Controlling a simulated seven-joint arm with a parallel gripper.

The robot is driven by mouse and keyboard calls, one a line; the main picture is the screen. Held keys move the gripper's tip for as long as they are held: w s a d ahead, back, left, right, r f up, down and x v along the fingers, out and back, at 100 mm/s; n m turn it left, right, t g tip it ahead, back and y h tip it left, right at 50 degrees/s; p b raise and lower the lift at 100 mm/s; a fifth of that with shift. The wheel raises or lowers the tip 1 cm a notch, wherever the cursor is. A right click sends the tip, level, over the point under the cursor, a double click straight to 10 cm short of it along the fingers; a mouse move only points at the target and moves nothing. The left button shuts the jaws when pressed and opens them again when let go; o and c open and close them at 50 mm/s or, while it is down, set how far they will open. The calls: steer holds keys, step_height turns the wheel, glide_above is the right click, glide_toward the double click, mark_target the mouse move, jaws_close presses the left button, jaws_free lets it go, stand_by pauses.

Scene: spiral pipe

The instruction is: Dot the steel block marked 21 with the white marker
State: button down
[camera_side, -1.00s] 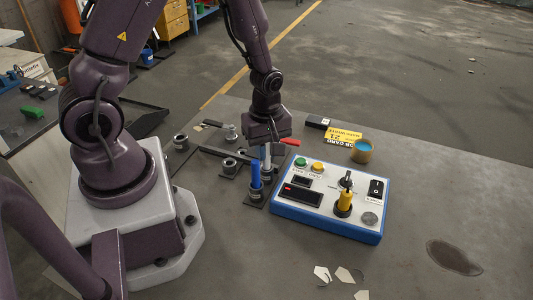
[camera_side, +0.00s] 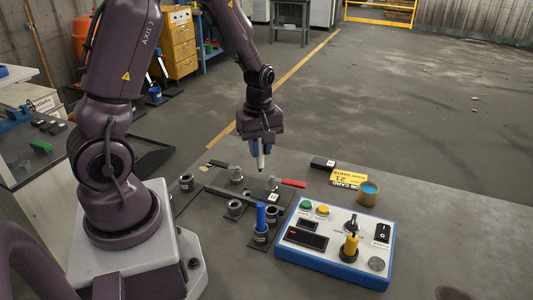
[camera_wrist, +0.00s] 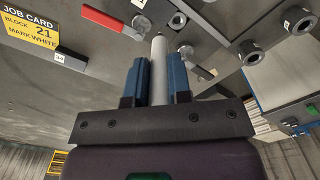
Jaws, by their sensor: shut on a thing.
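My gripper (camera_side: 260,148) is shut on the white marker (camera_side: 261,163), which points tip down above the dark fixture. In the wrist view the marker (camera_wrist: 159,76) stands between the blue fingers (camera_wrist: 158,85). Its tip appears clear of everything below. A dark block with a white label (camera_side: 273,198) lies in the fixture near the red-handled clamp (camera_side: 293,183); its number is unreadable. Another dark block (camera_side: 323,163) lies by the job card; its label reads 34 in the wrist view (camera_wrist: 59,57). The yellow job card (camera_wrist: 30,30) reads block 21, mark white.
A blue marker (camera_side: 260,215) stands in the black holder (camera_side: 260,238). Several round metal parts surround the fixture.

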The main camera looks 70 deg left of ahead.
mark_target(260, 166)
steer(key=shift+f, duration=2.8)
steer(key=shift+f, duration=0.6)
steer(key=shift+r, duration=0.15)
steer(key=shift+r, duration=3.4)
